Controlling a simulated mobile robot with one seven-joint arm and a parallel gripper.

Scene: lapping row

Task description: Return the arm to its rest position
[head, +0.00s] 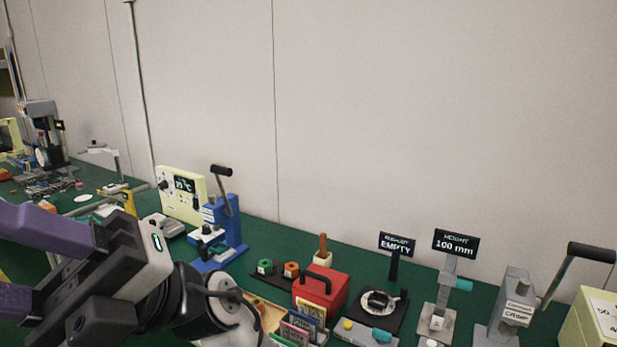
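My arm comes in at the bottom left of the head view, above the green bench (265,236). Its black and grey wrist ends in my gripper (14,262), which points left. Two purple fingers stand apart, with bench showing between them. Their tips are cut off by the left edge, so anything at the tips is hidden. I see nothing held between the visible parts. The arm hides part of the bench behind it.
Close right of my wrist are card holders (298,329) and a red box (320,291). Behind stand a blue lever press (228,225) and a cream temperature unit (181,194). Sign stands (455,243) and a grey crimper (513,305) stand right. The wall above is bare.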

